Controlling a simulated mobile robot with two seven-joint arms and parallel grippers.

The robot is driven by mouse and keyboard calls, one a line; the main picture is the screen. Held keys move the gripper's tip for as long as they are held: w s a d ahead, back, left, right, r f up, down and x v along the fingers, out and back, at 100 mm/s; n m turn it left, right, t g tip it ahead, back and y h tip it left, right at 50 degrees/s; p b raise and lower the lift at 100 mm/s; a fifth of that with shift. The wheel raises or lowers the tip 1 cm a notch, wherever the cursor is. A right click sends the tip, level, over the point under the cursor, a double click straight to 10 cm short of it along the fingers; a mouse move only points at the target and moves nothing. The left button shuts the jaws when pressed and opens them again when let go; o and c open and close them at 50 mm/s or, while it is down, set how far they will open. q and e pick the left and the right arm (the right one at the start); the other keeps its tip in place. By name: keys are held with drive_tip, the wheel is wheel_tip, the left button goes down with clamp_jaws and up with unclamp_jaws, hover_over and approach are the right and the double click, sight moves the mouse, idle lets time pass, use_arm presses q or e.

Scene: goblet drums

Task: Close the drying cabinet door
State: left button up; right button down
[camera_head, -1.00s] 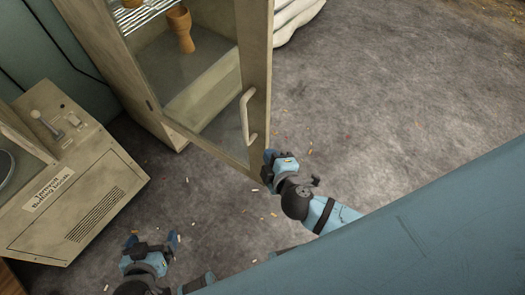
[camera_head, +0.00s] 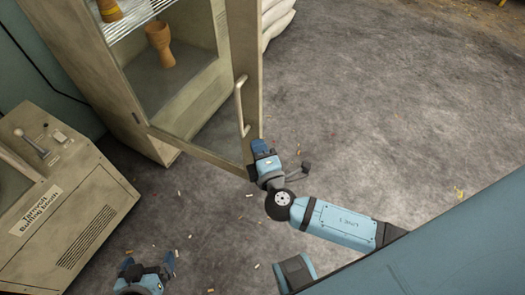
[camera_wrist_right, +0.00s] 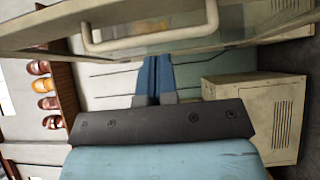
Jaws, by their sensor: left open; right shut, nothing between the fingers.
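The drying cabinet (camera_head: 88,68) stands at the upper left of the head view. Its glass door (camera_head: 212,145) stands open, with a pale bar handle (camera_head: 240,107) near the free edge. My right gripper (camera_head: 259,146) is shut and empty beside the door's free edge, below the handle. I cannot tell whether it touches the door. In the right wrist view, the shut blue fingers (camera_wrist_right: 154,78) point at the door frame (camera_wrist_right: 45,36), and the handle (camera_wrist_right: 150,45) crosses above them. My left gripper (camera_head: 148,268) is open and low at the lower left, away from the door.
A goblet drum (camera_head: 159,45) stands inside the cabinet, and another (camera_head: 109,10) sits on a wire rack above. A beige machine with a lever (camera_head: 60,200) stands at left. Pale sacks (camera_head: 278,22) lie behind the door. The grey floor to the right is clear except for small scraps.

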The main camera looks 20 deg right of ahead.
sight(255, 113)
drive_tip(key=w, duration=0.2)
drive_tip(key=w+d, duration=0.1)
drive_tip(key=w, duration=0.2)
drive_tip(key=w+d+p, duration=0.1)
drive_tip(key=w, duration=0.1)
drive_tip(key=shift+w+d, duration=0.6)
drive_tip(key=shift+d, duration=0.15)
